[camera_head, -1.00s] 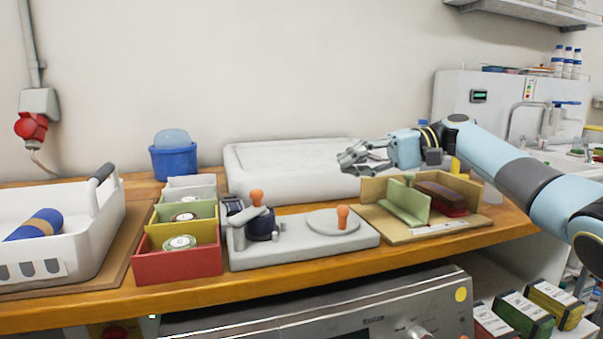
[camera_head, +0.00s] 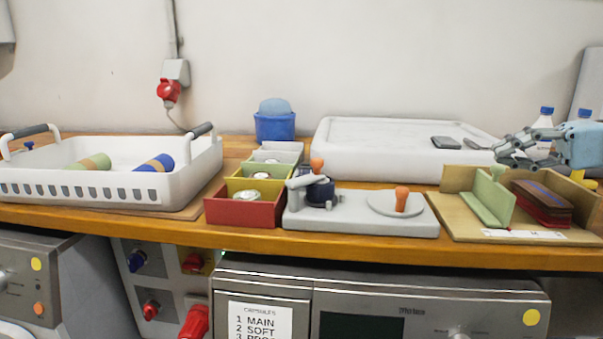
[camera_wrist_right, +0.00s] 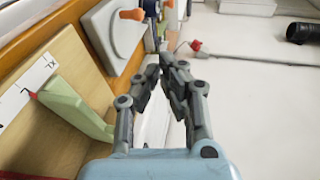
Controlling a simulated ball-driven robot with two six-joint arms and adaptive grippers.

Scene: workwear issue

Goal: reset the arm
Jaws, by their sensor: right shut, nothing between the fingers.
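My right gripper (camera_head: 508,148) is in the upper right of the head view, above the wooden sorting box (camera_head: 455,205) and in front of the wall. It is shut and empty. In the right wrist view its fingers (camera_wrist_right: 168,62) meet at the tips with nothing between them. The sorting box holds a green divider (camera_head: 488,198) and a dark red brush-like block (camera_head: 543,200). My left gripper is not in view.
A white basket (camera_head: 110,190) with rolled cloths stands at left. Red, yellow and green bins (camera_head: 245,212), a blue tub (camera_head: 275,127), a grey press plate (camera_head: 350,222) and a large white slab (camera_head: 400,140) fill the middle. Bottles (camera_head: 545,117) stand at the right.

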